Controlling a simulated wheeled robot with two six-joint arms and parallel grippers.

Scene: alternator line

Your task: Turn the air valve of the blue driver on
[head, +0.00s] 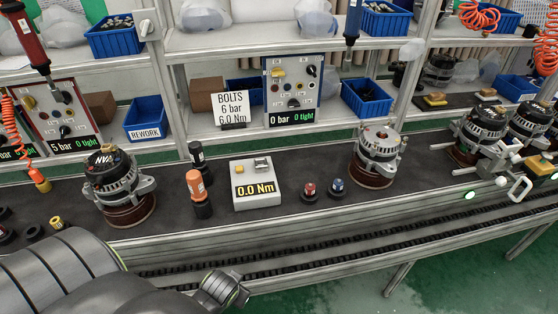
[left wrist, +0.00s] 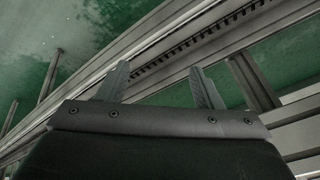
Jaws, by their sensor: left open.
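The blue driver (head: 353,22) hangs at the top of the head view, right of the middle. A blue-framed panel (head: 292,90) stands on the shelf to its lower left; its display reads "0 bar 0 tight". The panel carries a yellowish knob (head: 279,73), a black knob (head: 312,71), a gauge and small buttons. I cannot tell at this size which one is the air valve or how it is turned. My left gripper (left wrist: 163,85) is open and empty in the left wrist view, over the bench's front rail and the green floor. My right gripper is not in view.
A "BOLTS 6 bar 6.0 Nm" sign (head: 230,108) stands left of the panel, a blue bin (head: 366,101) right. On the bench before it are a 0.0 Nm tester (head: 255,184) and an alternator (head: 378,155). A red driver (head: 27,40) hangs by another panel (head: 60,115).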

